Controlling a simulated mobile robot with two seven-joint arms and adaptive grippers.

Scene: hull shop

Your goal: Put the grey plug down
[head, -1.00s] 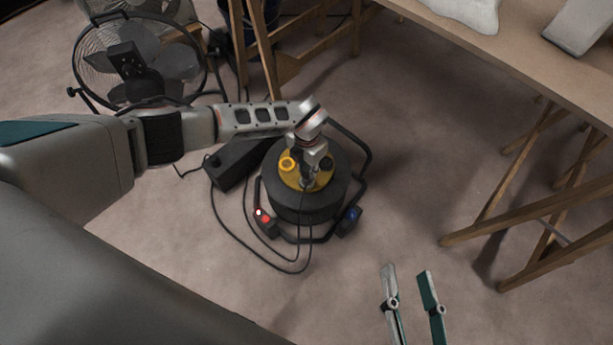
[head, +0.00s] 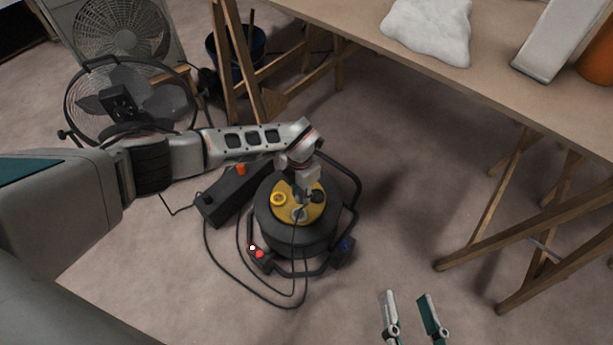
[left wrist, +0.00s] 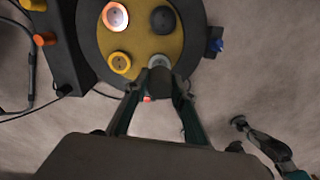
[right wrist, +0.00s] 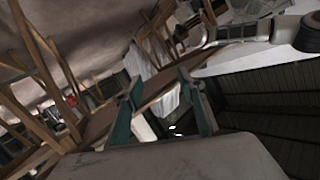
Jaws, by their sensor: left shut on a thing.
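A black cable reel (head: 300,240) with a yellow face (head: 284,209) stands on the floor. My left gripper (head: 302,203) reaches down over that face. It is shut on the grey plug (left wrist: 158,62), which shows small between the fingertips in the left wrist view, at the near edge of the yellow face. Whether the plug sits in a socket or just above it I cannot tell; the fingers hide part of it. A dark cable hangs from there. My right gripper (head: 409,316) is open and empty, low over the floor; its spread fingers also show in the right wrist view (right wrist: 160,98).
A black box with an orange switch (head: 232,190) lies left of the reel. Loose cable loops lie in front. Fans (head: 125,95) stand at the back left. A wooden trestle table (head: 490,85) stands right. The floor between reel and table is clear.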

